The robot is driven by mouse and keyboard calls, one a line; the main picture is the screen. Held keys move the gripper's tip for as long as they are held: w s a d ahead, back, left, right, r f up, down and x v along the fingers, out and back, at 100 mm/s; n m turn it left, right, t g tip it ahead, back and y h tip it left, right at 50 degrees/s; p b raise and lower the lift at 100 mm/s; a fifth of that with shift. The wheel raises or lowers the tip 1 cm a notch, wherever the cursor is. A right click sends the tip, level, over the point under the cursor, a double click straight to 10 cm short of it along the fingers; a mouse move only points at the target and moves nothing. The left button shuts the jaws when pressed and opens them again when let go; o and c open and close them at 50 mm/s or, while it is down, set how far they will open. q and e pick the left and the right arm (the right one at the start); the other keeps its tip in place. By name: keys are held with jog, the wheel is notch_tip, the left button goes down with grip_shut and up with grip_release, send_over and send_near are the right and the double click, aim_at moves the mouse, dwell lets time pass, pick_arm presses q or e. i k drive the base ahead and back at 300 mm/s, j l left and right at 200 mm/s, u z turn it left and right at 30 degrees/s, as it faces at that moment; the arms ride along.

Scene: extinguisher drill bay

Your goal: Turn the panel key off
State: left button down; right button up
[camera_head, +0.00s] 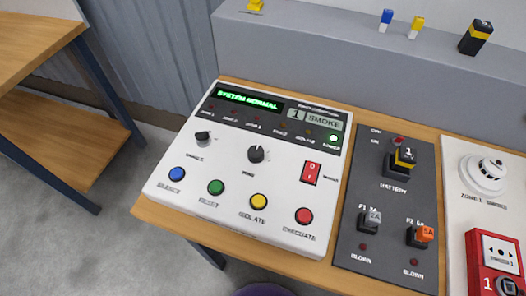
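The white control panel (180,213) lies on a wooden-topped table, tilted in the picture. Its green display reads "SYSTEM NORMAL". A small dark key switch (203,137) sits at the panel's left with a short label below it; the key's exact position is too small to read. A black rotary knob (256,154) is to its right. A red rocker switch (311,173) marked 0 and 1 is further right. Blue (177,174), green (216,187), yellow (258,201) and red (304,215) buttons line the front. Neither gripper is in view.
A grey ledge (300,50) behind holds small parts. A wooden shelf unit (60,135) stands left.

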aim_at(203, 136)
jog(key=k+u, duration=0.15)
jog(key=u, duration=0.2)
jog(key=k+u, duration=0.1)
jog(key=u, duration=0.25)
jog(key=k+u, duration=0.15)
jog(key=u, duration=0.2)
